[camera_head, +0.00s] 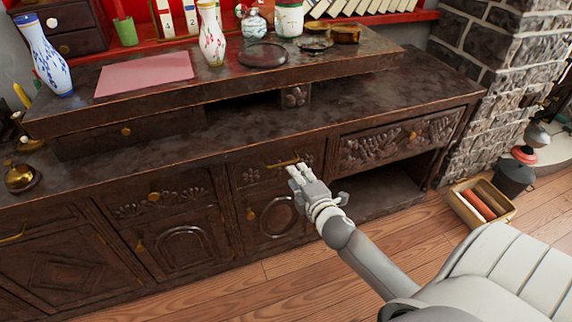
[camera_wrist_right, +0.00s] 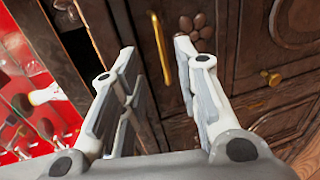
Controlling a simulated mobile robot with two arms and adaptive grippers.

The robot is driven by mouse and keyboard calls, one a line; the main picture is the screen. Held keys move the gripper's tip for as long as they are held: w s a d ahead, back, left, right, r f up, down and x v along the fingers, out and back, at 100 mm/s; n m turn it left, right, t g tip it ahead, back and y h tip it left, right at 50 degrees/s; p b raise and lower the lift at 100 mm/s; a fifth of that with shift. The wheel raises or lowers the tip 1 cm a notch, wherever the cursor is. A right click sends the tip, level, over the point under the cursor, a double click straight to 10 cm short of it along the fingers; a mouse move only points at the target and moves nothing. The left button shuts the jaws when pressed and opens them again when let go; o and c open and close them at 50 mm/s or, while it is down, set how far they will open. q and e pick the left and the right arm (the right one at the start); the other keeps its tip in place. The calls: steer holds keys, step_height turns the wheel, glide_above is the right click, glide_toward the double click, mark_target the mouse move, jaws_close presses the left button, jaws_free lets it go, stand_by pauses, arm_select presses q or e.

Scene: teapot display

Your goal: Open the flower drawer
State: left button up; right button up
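The flower drawer (camera_head: 251,175) is a small dark wooden drawer front in the middle of the cabinet, with carved flowers on both sides of a gold bar handle (camera_head: 283,163). It looks closed, flush with the cabinet. My right gripper (camera_head: 295,171) is just in front of the handle and partly overlaps the drawer front. In the right wrist view my gripper (camera_wrist_right: 155,47) is open, with the gold handle (camera_wrist_right: 161,50) showing between its fingertips; contact cannot be told. A carved flower (camera_wrist_right: 198,27) shows beside the handle. My left gripper is out of view.
A cabinet door with a round carving (camera_head: 278,215) is below the drawer. To the right are a carved drawer (camera_head: 395,145) and an open recess (camera_head: 375,192). Vases, a pink mat (camera_head: 145,74) and dishes stand on the upper shelf. A wooden box (camera_head: 481,203) is on the floor.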

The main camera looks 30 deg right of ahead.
mark_target(288, 163)
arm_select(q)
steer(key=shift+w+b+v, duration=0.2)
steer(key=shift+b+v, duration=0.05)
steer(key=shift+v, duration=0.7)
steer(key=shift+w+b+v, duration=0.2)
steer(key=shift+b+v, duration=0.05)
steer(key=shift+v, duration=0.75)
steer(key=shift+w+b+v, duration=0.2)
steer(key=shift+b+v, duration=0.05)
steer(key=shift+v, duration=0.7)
arm_select(e)
steer(key=shift+x, duration=4.35)
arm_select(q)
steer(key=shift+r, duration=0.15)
arm_select(e)
steer(key=shift+c, duration=0.4)
steer(key=shift+f, duration=0.1)
jaws_close()
